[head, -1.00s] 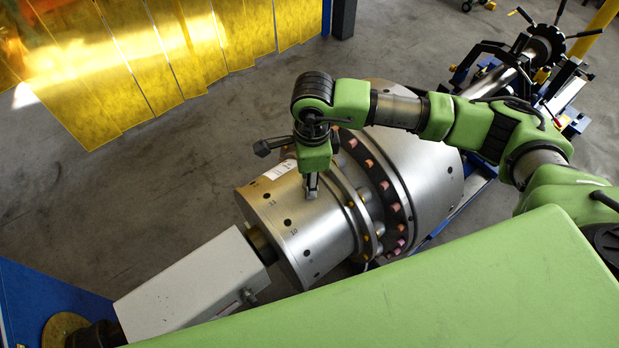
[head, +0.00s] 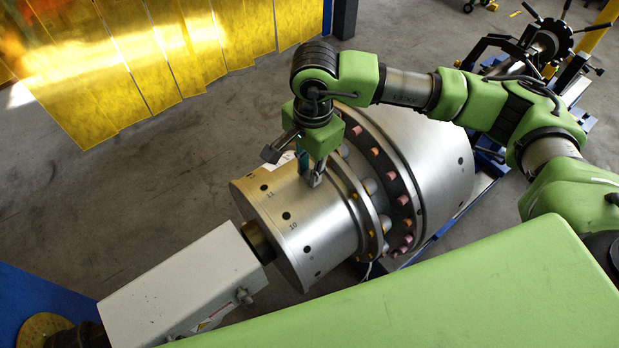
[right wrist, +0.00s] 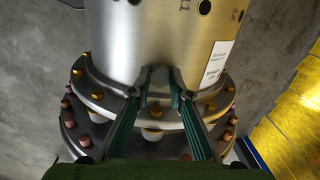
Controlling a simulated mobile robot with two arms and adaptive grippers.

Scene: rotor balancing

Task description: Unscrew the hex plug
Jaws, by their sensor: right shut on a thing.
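The rotor's silver drum (head: 285,245) has a ring of dark holes and stamped numbers; it also shows in the right wrist view (right wrist: 150,40). My right gripper (head: 313,180) points down at the top of the drum, beside the flange. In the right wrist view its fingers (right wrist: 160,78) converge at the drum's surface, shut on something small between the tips. That fits the hex plug, but the fingertips hide it and I cannot make out its shape or whether it still sits in the drum. My left gripper is not in view.
A flange with yellow bolts (head: 372,232) and a ring of pink-capped studs (head: 405,200) lies right beside the gripper. A white housing (head: 180,285) stands at lower left. A yellow curtain (head: 150,60) hangs behind, with clear floor before it.

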